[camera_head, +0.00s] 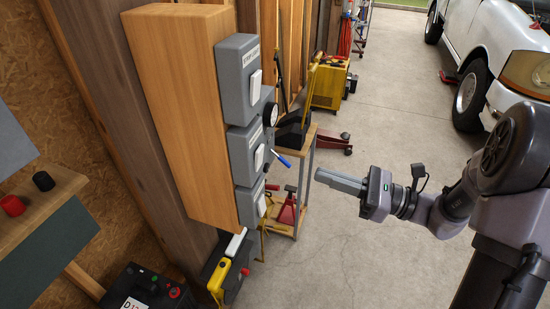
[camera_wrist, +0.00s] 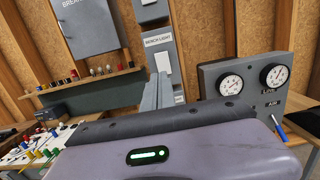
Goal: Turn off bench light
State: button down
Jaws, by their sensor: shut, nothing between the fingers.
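Grey switch boxes are stacked on a wooden post (camera_head: 180,110) in the head view. The middle box (camera_head: 240,150) has a white rocker (camera_head: 259,158). In the wrist view a box (camera_wrist: 151,45) labelled BENCH LIGHT shows its white rocker (camera_wrist: 163,60), with another box above and part of one below; it appears to be the middle one. My gripper (camera_head: 320,176) is shut and empty, pointing left towards the boxes and apart from them. Its fingers (camera_wrist: 157,92) show just below the BENCH LIGHT box in the wrist view. The rocker's on or off position cannot be told.
A panel with two gauges (camera_wrist: 258,85) stands right of the boxes in the wrist view. A blue-handled tool (camera_head: 282,159) sticks out near the middle box. A wooden stand (camera_head: 303,185) is behind. A white pickup (camera_head: 497,45) is at right. Open floor lies between.

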aim_at(261, 155)
jog(key=x, duration=1.1)
jog(key=shift+w+a+b, duration=0.1)
jog(key=shift+a+b, duration=0.15)
jog(key=shift+b, duration=0.15)
jog(key=shift+w+a+r, duration=0.1)
jog(key=shift+w+a, duration=0.05)
jog(key=shift+a, duration=0.15)
